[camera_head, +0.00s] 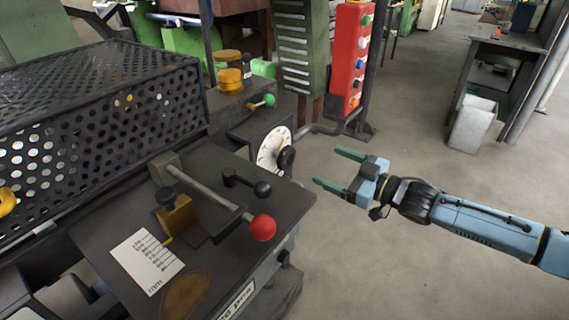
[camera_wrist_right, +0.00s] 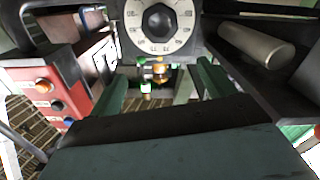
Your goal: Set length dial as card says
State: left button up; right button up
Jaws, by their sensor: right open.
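The length dial (camera_head: 272,150) is a white round scale with a black knob (camera_head: 286,158), on the side of the machine. In the right wrist view the dial (camera_wrist_right: 158,30) faces me at the top, its black knob (camera_wrist_right: 159,20) in the middle; the top of the scale is cut off. The card (camera_head: 147,260) is a white sheet with printed lines on the machine's table, too small to read. My right gripper (camera_head: 332,168) is open and empty, right of the dial and apart from it, its green fingers pointing toward the machine. My left gripper is not in view.
A lever with a red ball (camera_head: 263,227) and a short black handle (camera_head: 246,183) stand on the table (camera_head: 205,160) near the dial. A red button box (camera_head: 350,58) stands behind. A perforated guard (camera_head: 100,110) is at left. The floor (camera_head: 400,270) around my right arm is clear.

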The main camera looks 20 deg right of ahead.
jog(key=b, duration=0.3)
send_near(290, 161)
jog(key=b+x, duration=0.2)
jog(key=x, duration=0.7)
jog(key=shift+w+a, duration=0.3)
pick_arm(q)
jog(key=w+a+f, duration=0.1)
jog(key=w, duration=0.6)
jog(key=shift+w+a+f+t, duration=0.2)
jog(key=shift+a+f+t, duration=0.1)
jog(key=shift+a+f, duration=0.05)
pick_arm(e)
jog(key=shift+w+a+r, duration=0.1)
jog(key=shift+w+a, duration=0.2)
jog(key=shift+w, duration=0.05)
jog(key=c, duration=1)
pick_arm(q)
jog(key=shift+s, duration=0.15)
